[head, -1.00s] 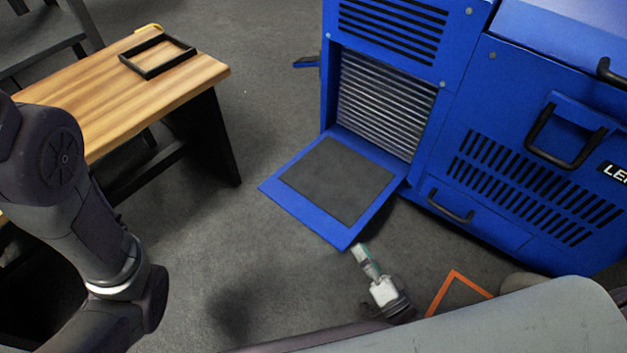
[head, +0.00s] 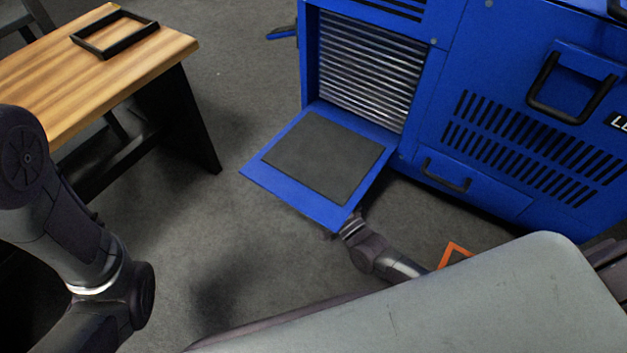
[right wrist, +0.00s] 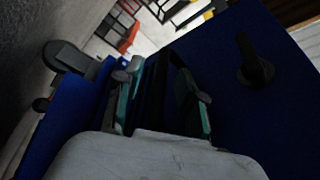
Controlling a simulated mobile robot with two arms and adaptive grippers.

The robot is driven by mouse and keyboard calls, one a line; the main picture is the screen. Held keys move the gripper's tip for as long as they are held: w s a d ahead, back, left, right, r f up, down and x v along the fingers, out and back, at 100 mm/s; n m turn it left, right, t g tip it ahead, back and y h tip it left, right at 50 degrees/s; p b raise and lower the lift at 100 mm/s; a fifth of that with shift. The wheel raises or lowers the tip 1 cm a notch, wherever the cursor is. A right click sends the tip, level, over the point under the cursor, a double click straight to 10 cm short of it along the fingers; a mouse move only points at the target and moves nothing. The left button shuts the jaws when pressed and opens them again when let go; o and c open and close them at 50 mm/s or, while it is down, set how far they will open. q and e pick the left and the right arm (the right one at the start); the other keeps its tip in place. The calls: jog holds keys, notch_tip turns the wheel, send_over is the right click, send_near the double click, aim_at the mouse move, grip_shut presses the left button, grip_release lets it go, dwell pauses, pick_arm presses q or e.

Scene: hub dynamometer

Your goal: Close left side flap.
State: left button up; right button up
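The left side flap (head: 260,187) of the blue machine hangs open in the head view, folded down and outward below the finned opening. Its inner face carries a dark grey panel. My right gripper reaches under the flap's near corner in the head view, with its fingers hidden there. In the right wrist view my right gripper (right wrist: 160,85) has its teal-padded fingers apart, with a dark gap between them. Blue surfaces show on both sides, the right one (right wrist: 228,85) with a black handle or knob (right wrist: 254,66). Whether the gripper touches the flap is unclear. My left gripper is out of view.
The blue machine (head: 415,150) fills the upper right, with black handles and vents. A wooden table (head: 130,55) with a black frame (head: 112,50) stands at left. Grey floor lies open between table and flap. An orange floor marking (head: 455,254) shows near my body.

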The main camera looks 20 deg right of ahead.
jog(key=shift+w+a+r, duration=0.15)
jog(key=shift+w, duration=0.4)
grip_shut()
